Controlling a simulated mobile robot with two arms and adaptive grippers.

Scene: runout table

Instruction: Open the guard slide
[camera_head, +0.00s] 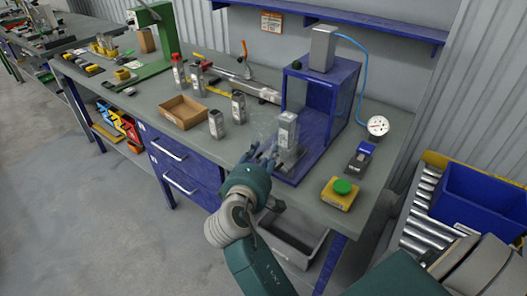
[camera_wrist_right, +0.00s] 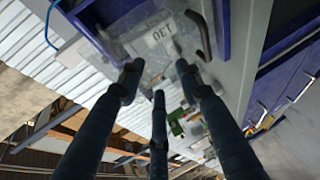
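A blue press frame (camera_head: 345,85) with a grey cylinder on top stands on the workbench. The guard slide appears as a clear pane (camera_head: 262,126) at its front left, with a grey labelled block (camera_head: 287,130) at the press. In the right wrist view the clear pane (camera_wrist_right: 130,38) carries a printed label and a dark curved handle (camera_wrist_right: 197,32). My right gripper (camera_head: 262,156) is just in front of the pane. Its three fingers (camera_wrist_right: 158,74) are spread and empty in the wrist view, apart from the handle. My left gripper is not in view.
A green button on a yellow box (camera_head: 340,193) and a dial gauge (camera_head: 378,125) stand right of the press. Several grey labelled blocks (camera_head: 216,124) and a cardboard tray (camera_head: 183,111) lie left. A blue crate (camera_head: 480,195) sits on rollers at right.

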